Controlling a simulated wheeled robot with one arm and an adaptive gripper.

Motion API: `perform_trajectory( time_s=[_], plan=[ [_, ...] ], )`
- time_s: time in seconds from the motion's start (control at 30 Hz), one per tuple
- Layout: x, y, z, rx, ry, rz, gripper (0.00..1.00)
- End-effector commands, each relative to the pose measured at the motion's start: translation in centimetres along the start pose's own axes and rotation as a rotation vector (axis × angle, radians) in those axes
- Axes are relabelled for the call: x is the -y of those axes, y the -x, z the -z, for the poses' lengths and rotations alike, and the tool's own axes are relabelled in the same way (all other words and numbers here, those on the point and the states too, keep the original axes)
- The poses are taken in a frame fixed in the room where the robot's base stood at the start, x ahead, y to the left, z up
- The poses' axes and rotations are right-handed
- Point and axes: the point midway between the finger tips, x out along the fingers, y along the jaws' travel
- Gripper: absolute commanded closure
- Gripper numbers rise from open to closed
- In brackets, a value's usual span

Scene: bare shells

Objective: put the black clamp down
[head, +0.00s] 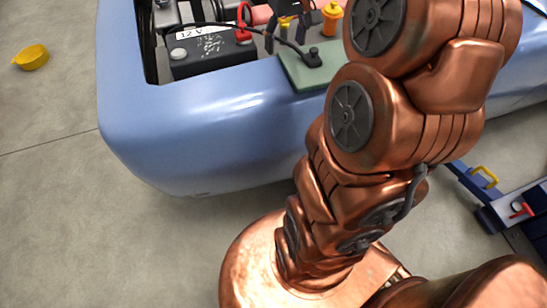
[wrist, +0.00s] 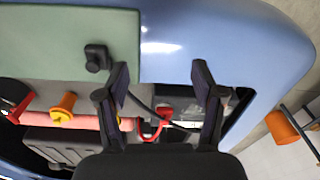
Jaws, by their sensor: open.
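The black clamp (head: 312,58) rests on a green pad (head: 296,74) on the edge of the blue car body, with a black cable running from it. In the wrist view the clamp (wrist: 97,58) sits on the green pad (wrist: 50,35), to the left of my gripper (wrist: 160,75). My gripper is open, its two dark fingers apart and the clamp outside them. In the head view my gripper (head: 286,38) shows partly behind my arm, above the pad's left side.
A dark battery (head: 208,58) with a white label lies left of the pad, a red clamp (head: 243,33) on it. A yellow cap (head: 332,18) stands behind the pad. A yellow cup-like thing (head: 31,58) lies on the floor. A blue case (head: 512,212) is at right.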

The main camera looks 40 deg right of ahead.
Motion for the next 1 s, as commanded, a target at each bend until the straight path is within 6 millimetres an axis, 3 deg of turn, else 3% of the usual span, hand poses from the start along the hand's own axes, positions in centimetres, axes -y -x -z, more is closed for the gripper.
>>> perform_trajectory(
  time_s=[0.03, 0.2, 0.4, 0.6, 0.7, 0.8, 1.0],
  plan=[
    [2.6, -0.2, -1.5, 0.014, 0.037, 0.003, 0.32],
    [8.9, -1.7, -7.0, 0.07, 0.116, 0.006, 0.32],
    [13.5, -4.0, -14.8, 0.141, 0.172, -0.005, 0.32],
    [15.2, -6.2, -21.6, 0.194, 0.188, -0.02, 0.32],
    [15.4, -7.0, -23.6, 0.211, 0.188, -0.024, 0.32],
    [15.4, -7.5, -24.7, 0.22, 0.186, -0.027, 0.32],
    [15.4, -7.6, -25.0, 0.222, 0.184, -0.027, 0.32]
  ],
)
